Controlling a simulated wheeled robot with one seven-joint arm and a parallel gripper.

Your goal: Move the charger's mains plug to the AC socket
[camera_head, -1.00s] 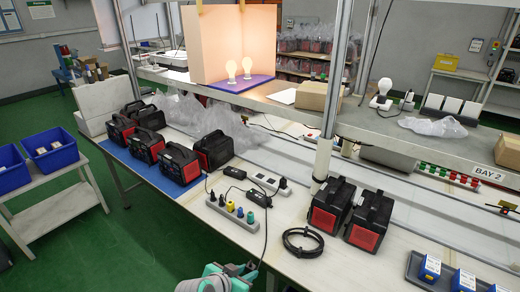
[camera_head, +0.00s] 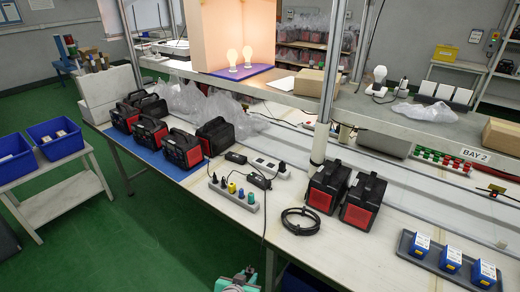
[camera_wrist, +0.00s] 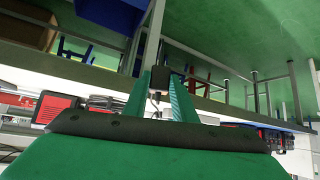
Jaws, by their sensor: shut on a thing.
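My gripper (camera_head: 247,274) is at the bottom of the head view, in front of the bench's front edge. In the wrist view its teal fingers (camera_wrist: 162,92) are shut on a small black piece, which I take as the charger's mains plug (camera_wrist: 158,79). A thin black cable runs from the bench down toward my gripper. Black adapter boxes (camera_head: 258,180) lie behind the grey power strip (camera_head: 222,190), which holds several coloured plugs. A white socket block (camera_head: 262,163) with a black plug in its right end lies behind them. I cannot tell which outlet is the AC socket.
Two black-and-red power stations (camera_head: 362,202) stand right of the strip, behind a coiled black cable (camera_head: 298,221). More stand on a blue mat (camera_head: 165,163) at left. A grey tray (camera_head: 405,243) with blue boxes is at right.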

